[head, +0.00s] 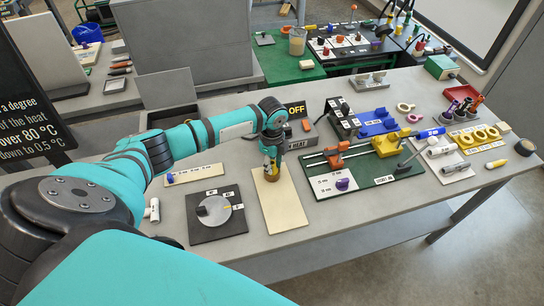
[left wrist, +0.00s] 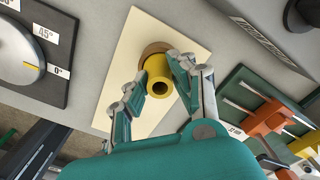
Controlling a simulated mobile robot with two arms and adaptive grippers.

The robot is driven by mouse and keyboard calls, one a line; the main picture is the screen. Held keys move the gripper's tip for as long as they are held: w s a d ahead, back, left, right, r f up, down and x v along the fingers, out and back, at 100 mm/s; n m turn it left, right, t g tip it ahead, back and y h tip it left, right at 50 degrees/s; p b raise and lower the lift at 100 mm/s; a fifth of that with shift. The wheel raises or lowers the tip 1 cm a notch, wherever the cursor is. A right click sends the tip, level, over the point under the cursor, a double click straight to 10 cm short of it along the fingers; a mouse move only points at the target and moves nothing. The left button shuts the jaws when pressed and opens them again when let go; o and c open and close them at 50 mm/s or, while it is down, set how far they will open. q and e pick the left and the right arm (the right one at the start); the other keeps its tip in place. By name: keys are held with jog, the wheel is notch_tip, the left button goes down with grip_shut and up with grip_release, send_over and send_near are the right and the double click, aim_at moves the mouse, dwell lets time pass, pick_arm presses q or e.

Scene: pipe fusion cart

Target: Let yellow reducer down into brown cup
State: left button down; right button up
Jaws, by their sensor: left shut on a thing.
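The yellow reducer (left wrist: 157,72) is a short hollow tube held between the fingers of my left gripper (left wrist: 159,78), with its open end facing the wrist camera. The brown cup (left wrist: 153,47) shows as a round rim behind the reducer, on a cream board (left wrist: 118,66). The reducer overlaps the cup in this view; I cannot tell how deep it sits, or if it touches. In the head view my left gripper (head: 271,160) points down over the brown cup (head: 272,176), and the fingers hide most of the reducer. My right gripper is not in view.
A dark plate with a grey dial (head: 215,211) lies left of the cream board (head: 284,210). A green board (head: 374,180) with an orange clamp and yellow block is to the right. A grey box with an OFF sign (head: 296,108) stands behind. Bare table lies around the cream board.

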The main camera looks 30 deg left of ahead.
aim_at(272, 162)
pick_arm(q)
jog(key=shift+f, duration=0.45)
jog(key=c, duration=1)
grip_release()
jog(key=shift+r, duration=0.1)
notch_tip(272, 162, up, 12)
jog(key=shift+f, duration=0.1)
